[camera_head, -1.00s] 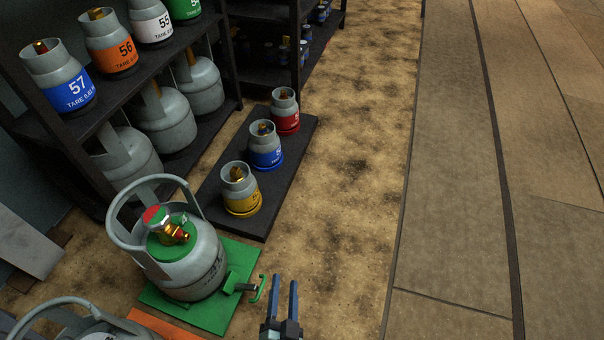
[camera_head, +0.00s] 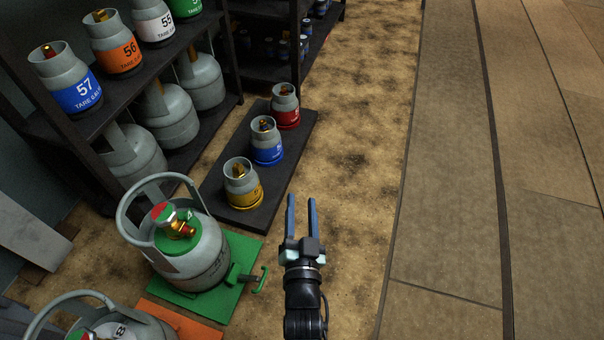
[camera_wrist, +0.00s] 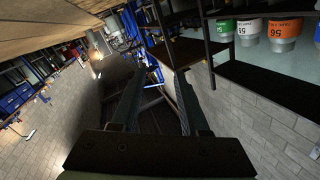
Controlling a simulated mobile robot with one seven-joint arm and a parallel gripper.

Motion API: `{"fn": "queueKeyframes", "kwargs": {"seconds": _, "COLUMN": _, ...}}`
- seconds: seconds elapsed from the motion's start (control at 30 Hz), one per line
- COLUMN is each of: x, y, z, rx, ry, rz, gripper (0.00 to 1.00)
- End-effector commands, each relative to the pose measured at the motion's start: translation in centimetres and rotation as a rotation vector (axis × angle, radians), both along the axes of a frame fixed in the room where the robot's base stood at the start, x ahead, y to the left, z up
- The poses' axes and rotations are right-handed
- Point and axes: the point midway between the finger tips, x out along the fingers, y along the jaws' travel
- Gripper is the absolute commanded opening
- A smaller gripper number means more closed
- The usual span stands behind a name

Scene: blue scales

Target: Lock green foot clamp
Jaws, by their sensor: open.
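The green foot clamp (camera_head: 255,280) is a small lever with a curved handle at the right side of a green base plate (camera_head: 238,252) in the head view. A large grey gas cylinder (camera_head: 203,262) with a green top, collar ring and brass valve stands upright on that plate. My gripper (camera_head: 302,205) is to the right of the clamp, apart from it, with its two blue fingers parted and empty, pointing up the picture. The fingers also show in the wrist view (camera_wrist: 158,80), with nothing between them. The clamp is not in the wrist view.
A low dark platform (camera_head: 222,204) holds yellow, blue and red small cylinders beyond the plate. A dark shelf (camera_head: 125,97) with numbered cylinders stands at left. An orange plate (camera_head: 190,322) with another grey cylinder (camera_head: 135,325) is at lower left. Floor to the right is clear.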

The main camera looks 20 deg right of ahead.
Motion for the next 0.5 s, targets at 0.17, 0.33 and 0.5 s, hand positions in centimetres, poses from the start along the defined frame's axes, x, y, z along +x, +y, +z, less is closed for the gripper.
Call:
{"fn": "queueKeyframes", "kwargs": {"seconds": 0.17, "x": 1.2, "y": -0.5, "z": 3.5, "rx": -0.038, "ry": -0.023, "rz": 0.009, "gripper": 0.45}}
{"fn": "queueKeyframes", "kwargs": {"seconds": 0.33, "x": 1.9, "y": -0.7, "z": 5.5, "rx": -0.062, "ry": -0.034, "rz": 0.015, "gripper": 0.45}}
{"fn": "queueKeyframes", "kwargs": {"seconds": 0.5, "x": 2.3, "y": -0.9, "z": 6.5, "rx": -0.073, "ry": -0.042, "rz": 0.016, "gripper": 0.45}}
